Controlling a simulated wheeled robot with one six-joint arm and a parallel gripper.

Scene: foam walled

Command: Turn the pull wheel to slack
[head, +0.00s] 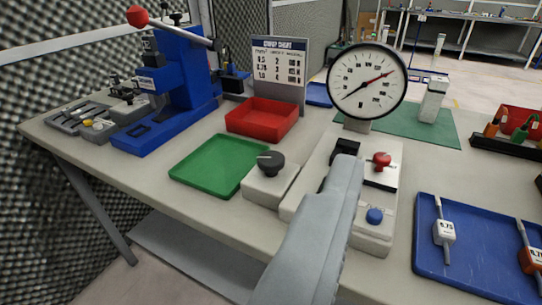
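A black round knob (271,161) with a pale pointer line sits on a small light box (269,184) near the middle of the bench. A red knob (381,160) sits on the light tester base (312,192) to the right. No label shows which is the pull wheel. A large round dial gauge (367,84) stands behind the base, with a red and a black needle. My gripper (347,168) appears as a grey shape rising from the bottom edge over the base, right of the black knob. Its fingers cannot be made out. It hides part of the base.
A blue button (374,216) is on the base's front right. A green tray (210,166), red tray (262,119) and blue lever press (178,80) stand to the left. A blue tray (470,270) with tagged parts lies right. A chart (279,62) stands behind.

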